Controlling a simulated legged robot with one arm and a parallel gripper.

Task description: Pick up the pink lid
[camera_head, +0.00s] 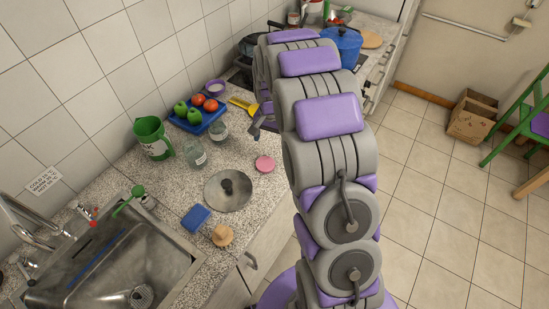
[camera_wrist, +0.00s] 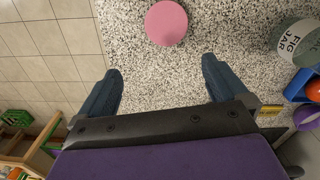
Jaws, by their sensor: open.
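The pink lid (camera_head: 264,163) is a small round disc lying flat on the speckled counter (camera_head: 160,187), near its front edge. In the wrist view the pink lid (camera_wrist: 166,23) is at the top middle, beyond the fingertips. My gripper (camera_wrist: 163,80) is open and empty, its two dark fingers apart with bare counter and some floor between and around them. The lid is apart from the fingers. In the head view my arm hides most of the gripper; only a part (camera_head: 258,127) shows beside the arm.
A glass jar labelled fig (camera_wrist: 298,42) stands right of the lid in the wrist view. In the head view a metal pot lid (camera_head: 228,190), two jars, a green jug (camera_head: 153,138) and a blue tray (camera_head: 200,120) of fruit are nearby. The sink (camera_head: 110,265) is at left.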

